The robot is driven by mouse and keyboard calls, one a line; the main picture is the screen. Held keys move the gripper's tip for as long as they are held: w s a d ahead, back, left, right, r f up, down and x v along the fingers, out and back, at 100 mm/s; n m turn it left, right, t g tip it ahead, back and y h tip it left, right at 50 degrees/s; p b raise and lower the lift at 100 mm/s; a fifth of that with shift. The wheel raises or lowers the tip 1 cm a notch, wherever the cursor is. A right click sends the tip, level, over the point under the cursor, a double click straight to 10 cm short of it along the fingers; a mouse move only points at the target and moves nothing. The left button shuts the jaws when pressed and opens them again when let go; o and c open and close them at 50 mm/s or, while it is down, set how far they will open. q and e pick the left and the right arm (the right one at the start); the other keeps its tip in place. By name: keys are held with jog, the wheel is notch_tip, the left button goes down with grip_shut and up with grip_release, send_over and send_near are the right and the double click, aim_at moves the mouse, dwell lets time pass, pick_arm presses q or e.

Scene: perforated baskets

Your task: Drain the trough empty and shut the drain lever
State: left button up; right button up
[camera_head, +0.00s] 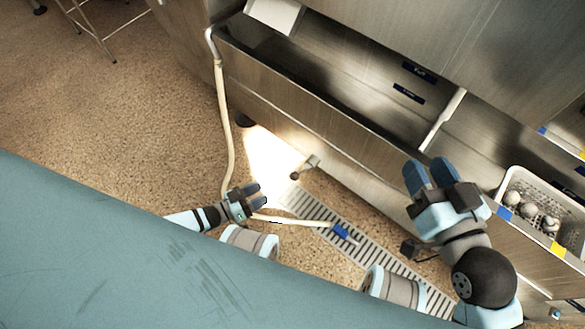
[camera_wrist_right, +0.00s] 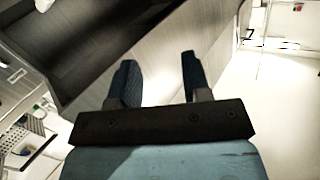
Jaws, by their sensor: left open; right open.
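The steel trough (camera_head: 290,95) runs diagonally across the head view, with dark level labels (camera_head: 408,94) on its back wall. Whether water stands in it I cannot tell. A small drain lever (camera_head: 305,168) with a dark knob sticks out below the trough's front. My left gripper (camera_head: 257,193) is open, below and left of the lever and apart from it, close to the pale hose. My right gripper (camera_head: 430,168) is open and empty in front of the trough's right part. Its two fingers (camera_wrist_right: 158,80) also show apart in the right wrist view, near the trough's dark interior.
A pale hose (camera_head: 224,120) hangs from the trough's left end and runs along the floor to a blue end piece (camera_head: 341,231) on a slotted floor drain (camera_head: 365,255). A perforated basket (camera_head: 513,178) with several pale round things stands at right. Open floor lies at left.

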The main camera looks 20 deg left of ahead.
aim_at(294, 176)
pick_arm(q)
jog(key=b+x, duration=0.3)
jog(key=x, duration=0.9)
jog(key=shift+w+d+b, duration=0.2)
jog(key=shift+w+b, duration=0.05)
jog(key=shift+b, duration=0.1)
jog(key=shift+w+d, duration=0.1)
jog(key=shift+w, duration=0.05)
pick_arm(e)
jog(key=w+n, duration=0.1)
jog(key=w+d+n+t, duration=0.1)
jog(key=shift+d+r+n+y, duration=0.25)
jog(key=shift+r+n+y, duration=0.15)
pick_arm(q)
grip_shut()
jog(key=shift+r, duration=0.15)
